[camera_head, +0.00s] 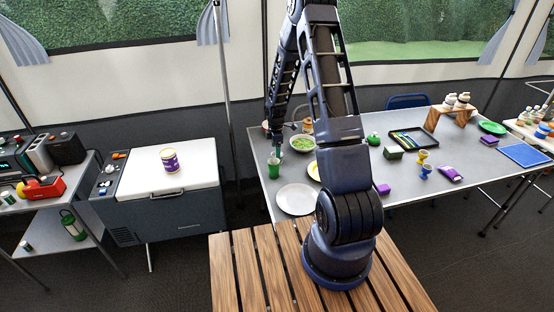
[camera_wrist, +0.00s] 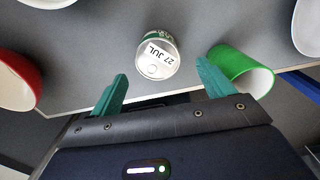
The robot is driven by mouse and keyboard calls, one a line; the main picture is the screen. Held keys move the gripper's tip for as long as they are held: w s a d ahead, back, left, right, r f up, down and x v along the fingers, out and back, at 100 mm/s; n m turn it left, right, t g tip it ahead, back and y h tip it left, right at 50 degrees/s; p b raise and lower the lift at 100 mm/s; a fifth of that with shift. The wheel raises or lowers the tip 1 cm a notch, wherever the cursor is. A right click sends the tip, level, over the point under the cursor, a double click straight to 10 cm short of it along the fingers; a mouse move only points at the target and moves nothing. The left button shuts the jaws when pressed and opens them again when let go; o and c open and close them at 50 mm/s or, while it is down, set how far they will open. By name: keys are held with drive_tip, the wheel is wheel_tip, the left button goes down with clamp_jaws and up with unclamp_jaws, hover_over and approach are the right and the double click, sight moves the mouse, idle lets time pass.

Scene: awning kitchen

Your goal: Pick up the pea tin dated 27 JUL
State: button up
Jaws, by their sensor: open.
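The pea tin (camera_wrist: 157,57) shows in the wrist view with its pale lid facing me, and the lid reads 27 JUL. A strip of its green and white side shows at the top. It stands on the grey table (camera_wrist: 100,50), ahead of the gap between my fingertips and apart from both. My gripper (camera_wrist: 160,88) is open and empty, with one teal finger on each side. In the head view my gripper (camera_head: 277,148) hangs over the left end of the table, and I cannot make out the tin there.
A red bowl (camera_wrist: 20,82) is at the left edge. In the head view a salad bowl (camera_head: 303,143) and a white plate (camera_head: 296,199) are near. A purple-labelled tin (camera_head: 170,160) stands on the cooler.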

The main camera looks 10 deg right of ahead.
drive_tip(key=shift+w+d+f, duration=0.1)
drive_tip(key=shift+d+f, duration=0.1)
drive_tip(key=shift+f, duration=1.05)
drive_tip(key=shift+d+f, duration=0.15)
drive_tip(key=shift+f, duration=1.1)
drive_tip(key=c, duration=1.2)
drive_tip(key=shift+o, duration=0.2)
drive_tip(key=shift+r, duration=0.15)
